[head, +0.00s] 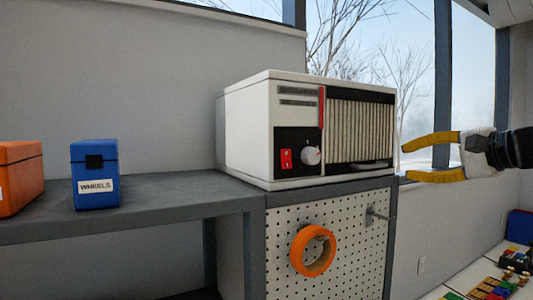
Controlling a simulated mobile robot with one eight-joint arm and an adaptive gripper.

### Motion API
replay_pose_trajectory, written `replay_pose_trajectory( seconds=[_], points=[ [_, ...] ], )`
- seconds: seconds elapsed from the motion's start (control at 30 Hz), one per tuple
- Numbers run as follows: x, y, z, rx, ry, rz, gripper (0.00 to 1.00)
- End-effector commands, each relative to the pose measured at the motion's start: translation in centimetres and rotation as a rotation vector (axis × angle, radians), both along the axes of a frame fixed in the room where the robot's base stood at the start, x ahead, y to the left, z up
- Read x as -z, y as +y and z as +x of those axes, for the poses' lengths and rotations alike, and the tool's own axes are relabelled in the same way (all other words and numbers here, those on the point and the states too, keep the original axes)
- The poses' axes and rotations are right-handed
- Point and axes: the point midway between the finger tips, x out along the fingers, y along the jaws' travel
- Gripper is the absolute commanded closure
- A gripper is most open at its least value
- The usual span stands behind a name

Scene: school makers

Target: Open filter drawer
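A white box-shaped machine (245,130) stands on the grey bench. Its front has a pleated cream filter (360,130) in a black frame, with a narrow red strip (322,107) upright along the filter's left side. I see no gap around the filter front; it looks flush with the machine. A red switch (286,159) and a grey knob (312,155) sit at the lower left of the front. My gripper (406,162) is open and empty, its yellow fingers pointing left, just right of the machine's front in the picture. Its depth relative to the machine is unclear.
A blue box labelled WHEELS (95,175) and an orange box (20,177) stand on the bench (165,193) at left. Orange tape (312,251) hangs on the pegboard (345,235) below the machine, near a metal peg. Colourful blocks (490,288) lie at lower right.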

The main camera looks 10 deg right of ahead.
Motion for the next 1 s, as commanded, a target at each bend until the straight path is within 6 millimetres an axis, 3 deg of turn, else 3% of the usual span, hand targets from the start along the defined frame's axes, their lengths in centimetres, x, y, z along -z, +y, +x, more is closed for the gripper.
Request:
replay_pose_trajectory(
  seconds=[0.3, 0.5, 0.9, 0.93, 1.0],
  points=[
    [1.3, 2.3, 5.6, -0.005, 0.002, -0.002, 0.68],
    [2.0, 3.2, 8.3, -0.003, 0.002, -0.002, 0.68],
    [2.3, 3.5, 9.2, -0.001, 0.002, -0.003, 0.68],
    [2.3, 3.5, 9.2, -0.001, 0.002, -0.003, 0.72],
    [2.3, 3.5, 9.2, -0.001, 0.002, -0.003, 0.93]
  ],
)
